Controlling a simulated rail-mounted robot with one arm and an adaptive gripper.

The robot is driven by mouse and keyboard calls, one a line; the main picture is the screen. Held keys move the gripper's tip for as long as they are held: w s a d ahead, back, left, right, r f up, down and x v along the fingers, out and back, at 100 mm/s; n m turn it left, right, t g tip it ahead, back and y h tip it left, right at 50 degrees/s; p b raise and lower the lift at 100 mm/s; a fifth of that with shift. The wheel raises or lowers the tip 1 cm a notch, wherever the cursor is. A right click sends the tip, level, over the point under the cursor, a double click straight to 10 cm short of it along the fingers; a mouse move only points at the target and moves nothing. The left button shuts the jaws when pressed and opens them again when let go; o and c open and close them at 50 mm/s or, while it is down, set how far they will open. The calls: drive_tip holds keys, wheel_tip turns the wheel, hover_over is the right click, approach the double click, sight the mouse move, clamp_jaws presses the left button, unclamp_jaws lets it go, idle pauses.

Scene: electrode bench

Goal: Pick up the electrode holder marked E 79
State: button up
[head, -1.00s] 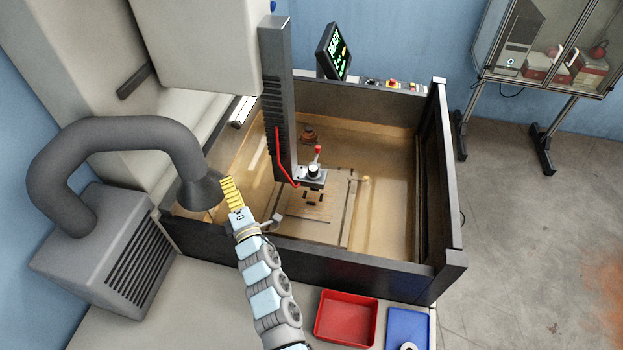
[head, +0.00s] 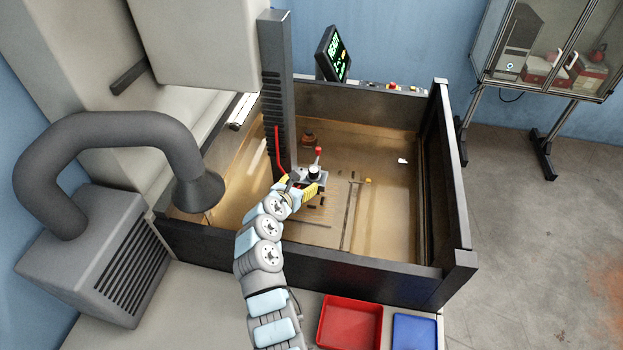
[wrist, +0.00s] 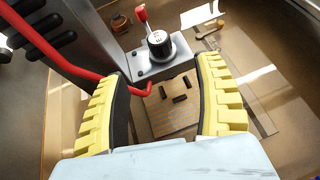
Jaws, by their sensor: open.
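A short black cylinder with a pale, marked top (wrist: 159,40) sits on the grey block at the foot of the vertical column; it looks like the electrode holder, but its marking is too small to read. In the head view the same holder (head: 315,173) shows just beyond my fingers. My gripper (head: 301,185) is open and empty. In the wrist view its yellow ribbed fingers (wrist: 163,68) stand wide apart on either side, with the holder ahead between their tips. I see no contact with it.
A red-knobbed lever (wrist: 141,14) rises beside the holder, and a red hose (wrist: 60,62) runs close to my left finger. The grey column (head: 276,100) stands behind. Dark tank walls (head: 350,262) surround the area. Red (head: 350,322) and blue (head: 415,331) trays lie outside in front.

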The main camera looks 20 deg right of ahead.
sight(313, 173)
drive_tip(key=shift+b+x, duration=0.55)
drive_tip(key=shift+x, duration=2.55)
drive_tip(key=shift+w+d, duration=0.15)
drive_tip(key=shift+w, duration=0.05)
drive_tip(key=shift+d+f, duration=0.1)
drive_tip(key=shift+f, duration=0.05)
